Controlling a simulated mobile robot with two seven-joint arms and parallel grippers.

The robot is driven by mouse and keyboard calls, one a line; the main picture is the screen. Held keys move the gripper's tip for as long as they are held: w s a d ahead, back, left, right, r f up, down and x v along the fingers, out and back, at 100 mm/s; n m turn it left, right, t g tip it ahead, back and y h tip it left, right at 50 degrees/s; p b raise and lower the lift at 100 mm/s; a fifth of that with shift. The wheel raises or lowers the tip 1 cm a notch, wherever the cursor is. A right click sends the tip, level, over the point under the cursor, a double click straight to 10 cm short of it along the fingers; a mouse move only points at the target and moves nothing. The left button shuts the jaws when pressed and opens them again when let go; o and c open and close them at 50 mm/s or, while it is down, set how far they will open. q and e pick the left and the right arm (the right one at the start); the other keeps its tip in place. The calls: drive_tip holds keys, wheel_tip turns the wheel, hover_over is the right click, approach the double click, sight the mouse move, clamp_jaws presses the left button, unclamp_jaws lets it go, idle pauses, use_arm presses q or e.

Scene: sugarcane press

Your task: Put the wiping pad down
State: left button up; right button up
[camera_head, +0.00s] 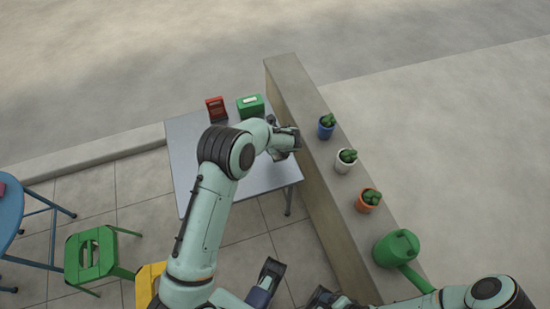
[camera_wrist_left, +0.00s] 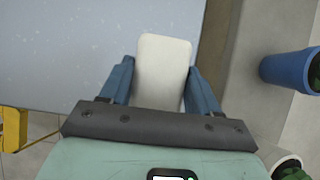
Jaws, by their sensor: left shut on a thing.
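The wiping pad (camera_wrist_left: 163,65) is a pale cream, rounded slab. In the left wrist view it stands out between the two blue fingers of my left gripper (camera_wrist_left: 161,80), which is shut on it. In the head view my left gripper (camera_head: 284,150) is over the right side of the grey table (camera_head: 190,150), close to the low wall; the pad is hard to make out there. The pad appears against the tabletop near its right edge; I cannot tell whether it touches. My right arm (camera_head: 455,297) shows at the bottom right; its jaw state is unclear.
A red box (camera_head: 215,109) and a green box (camera_head: 250,106) stand at the table's far side. The concrete wall (camera_head: 290,90) holds blue, white and orange plant pots and a green watering can (camera_head: 397,247). Green (camera_head: 92,254) and yellow stools stand left.

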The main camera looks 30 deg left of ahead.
use_arm(q)
wheel_tip(320, 180, down, 8)
drive_tip(key=shift+f+b, duration=0.1)
drive_tip(key=shift+b, duration=0.7)
use_arm(e)
drive_tip(key=shift+t, duration=0.5)
drive_tip(key=w+f, duration=0.1)
drive_tip(key=w+d+f, duration=0.1)
drive_tip(key=w, duration=0.1)
drive_tip(key=shift+d+f, duration=0.2)
use_arm(q)
drive_tip(key=shift+f, duration=0.15)
drive_tip(key=o, duration=1.1)
drive_tip(key=shift+c, duration=0.2)
use_arm(e)
drive_tip(key=shift+w+f, duration=0.1)
drive_tip(key=shift+w, duration=0.05)
